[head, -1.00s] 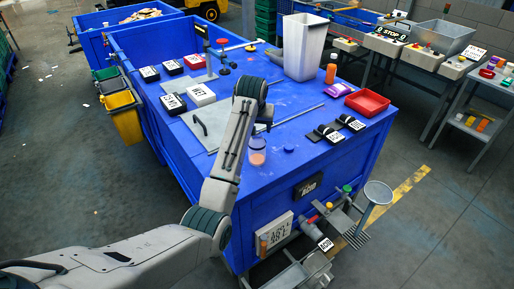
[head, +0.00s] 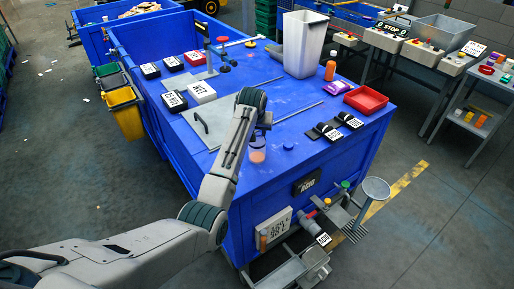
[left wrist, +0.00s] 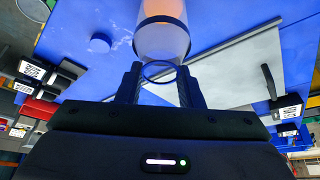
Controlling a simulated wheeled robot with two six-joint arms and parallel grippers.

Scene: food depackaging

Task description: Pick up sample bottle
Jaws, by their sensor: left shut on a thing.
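The sample bottle is a clear container with orange-pink contents (head: 257,151), near the front edge of the blue table in the head view. It also shows at the top middle of the left wrist view (left wrist: 162,38). My left gripper (left wrist: 160,84) is shut on the bottle's near end, one dark finger on each side. In the head view my left gripper (head: 263,122) is mostly hidden behind my arm at the bottle. I cannot tell whether the bottle touches the table. My right gripper is not in view.
A blue round cap (head: 288,146) lies right of the bottle. A grey plate with a handle (head: 205,130) lies to the left. Black labelled blocks (head: 323,132), a red tray (head: 366,100), an orange bottle (head: 330,71) and a tall grey bin (head: 302,45) stand farther back and right.

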